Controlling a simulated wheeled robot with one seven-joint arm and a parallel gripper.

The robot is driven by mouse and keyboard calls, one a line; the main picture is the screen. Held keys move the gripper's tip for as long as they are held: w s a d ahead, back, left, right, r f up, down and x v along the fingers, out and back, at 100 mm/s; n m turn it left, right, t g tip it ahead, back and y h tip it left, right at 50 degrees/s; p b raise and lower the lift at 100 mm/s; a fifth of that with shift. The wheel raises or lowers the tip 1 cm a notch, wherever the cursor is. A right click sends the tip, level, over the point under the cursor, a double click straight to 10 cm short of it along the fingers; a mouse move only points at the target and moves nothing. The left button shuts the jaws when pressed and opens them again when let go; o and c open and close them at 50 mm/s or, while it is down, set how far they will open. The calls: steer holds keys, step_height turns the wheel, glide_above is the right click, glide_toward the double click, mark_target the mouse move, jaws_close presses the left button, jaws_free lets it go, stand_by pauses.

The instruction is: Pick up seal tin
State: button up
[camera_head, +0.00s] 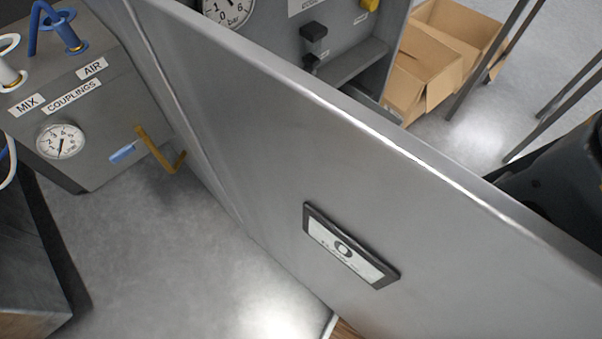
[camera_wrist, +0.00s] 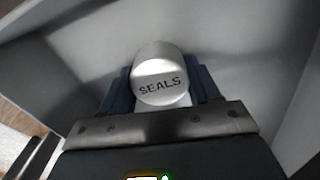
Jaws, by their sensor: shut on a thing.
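The seal tin (camera_wrist: 158,75) is a round silvery tin with "SEALS" printed on its lid, seen in the wrist view at the middle. My gripper (camera_wrist: 158,92) is shut on it, with a dark blue finger on each side of the tin. The tin's lower part is hidden by the gripper body. In the head view neither the tin nor my gripper can be seen; a large grey panel fills the middle of that view.
The grey panel (camera_head: 230,110) bears a framed label (camera_head: 349,246). Grey walls (camera_wrist: 235,40) surround the tin in the wrist view. A couplings box (camera_head: 90,110) with a gauge stands at left, and open cardboard boxes (camera_head: 425,75) at upper right. The floor (camera_head: 150,250) is bare at lower left.

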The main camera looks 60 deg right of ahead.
steer(key=c, duration=0.4)
steer(key=shift+o, duration=0.2)
steer(key=shift+r, duration=0.1)
